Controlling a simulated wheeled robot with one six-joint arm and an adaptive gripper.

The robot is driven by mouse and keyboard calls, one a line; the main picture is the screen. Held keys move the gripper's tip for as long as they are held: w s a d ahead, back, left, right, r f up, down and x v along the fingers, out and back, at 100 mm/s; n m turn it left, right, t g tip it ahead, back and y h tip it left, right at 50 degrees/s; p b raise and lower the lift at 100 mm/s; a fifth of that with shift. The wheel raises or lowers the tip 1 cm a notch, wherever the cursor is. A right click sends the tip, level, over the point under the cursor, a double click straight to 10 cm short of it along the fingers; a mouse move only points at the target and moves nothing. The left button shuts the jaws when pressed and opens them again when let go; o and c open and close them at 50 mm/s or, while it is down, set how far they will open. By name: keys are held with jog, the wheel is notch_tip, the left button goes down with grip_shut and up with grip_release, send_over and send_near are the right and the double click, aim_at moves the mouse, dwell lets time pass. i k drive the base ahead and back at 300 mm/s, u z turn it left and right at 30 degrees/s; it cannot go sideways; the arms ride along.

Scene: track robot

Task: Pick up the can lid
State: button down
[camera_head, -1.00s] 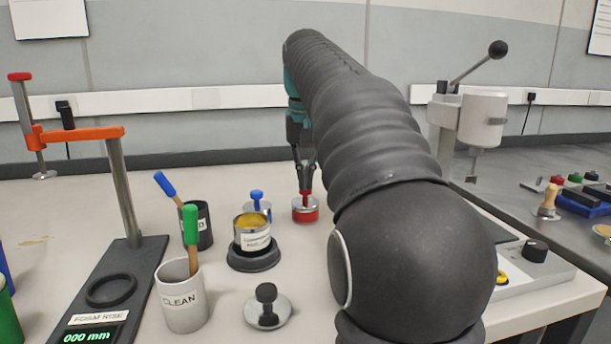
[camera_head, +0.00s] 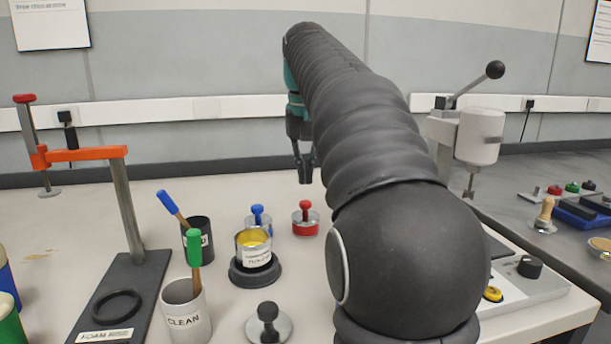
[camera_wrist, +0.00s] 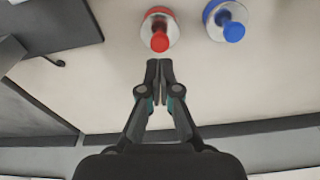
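A round silver disc with a black knob (camera_head: 268,325), which looks like the can lid, lies flat on the table at the bottom centre of the head view. An open can with yellow contents (camera_head: 253,249) stands behind it on a dark round base. My gripper (camera_head: 305,180) points down above and behind a red-banded piece with a red knob (camera_head: 306,218), apart from it. In the wrist view my fingertips (camera_wrist: 160,66) are close together with nothing held between them. The red-knobbed piece (camera_wrist: 159,28) lies just beyond them. The disc is not in the wrist view.
A blue-knobbed piece (camera_head: 258,218) stands behind the can. A CLEAN cup (camera_head: 187,313) and a dark cup (camera_head: 199,239) hold brushes, left of the disc. A stand with an orange arm (camera_head: 125,210) is further left. A lever press (camera_head: 478,135) stands right.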

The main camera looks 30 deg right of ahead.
aim_at(270, 325)
jog(key=k, duration=1)
